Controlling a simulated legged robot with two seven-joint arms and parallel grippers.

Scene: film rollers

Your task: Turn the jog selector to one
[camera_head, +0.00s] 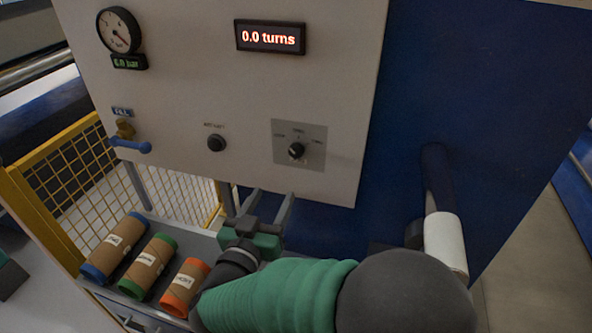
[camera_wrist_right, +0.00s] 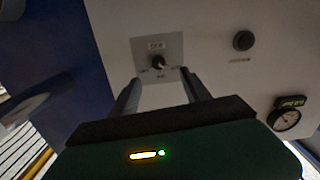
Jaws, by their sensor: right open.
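The jog selector (camera_head: 296,150) is a small black knob on a grey square plate at the lower right of the pale panel. Its position labels are too small to read. In the right wrist view the selector (camera_wrist_right: 158,62) shows beyond my fingertips. My right gripper (camera_head: 268,196) is open and empty, below and a little left of the selector in the head view, apart from it. In the right wrist view the two fingers of my right gripper (camera_wrist_right: 158,80) stand on either side of the knob's line of sight. My left gripper is not in view.
The panel carries a black button (camera_head: 216,143), a blue-handled valve (camera_head: 130,145), a gauge (camera_head: 118,31) and a display (camera_head: 270,37) reading 0.0 turns. Blue, green and orange-ended rollers (camera_head: 148,266) lie in a tray at the lower left. A white roll (camera_head: 445,243) sits right.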

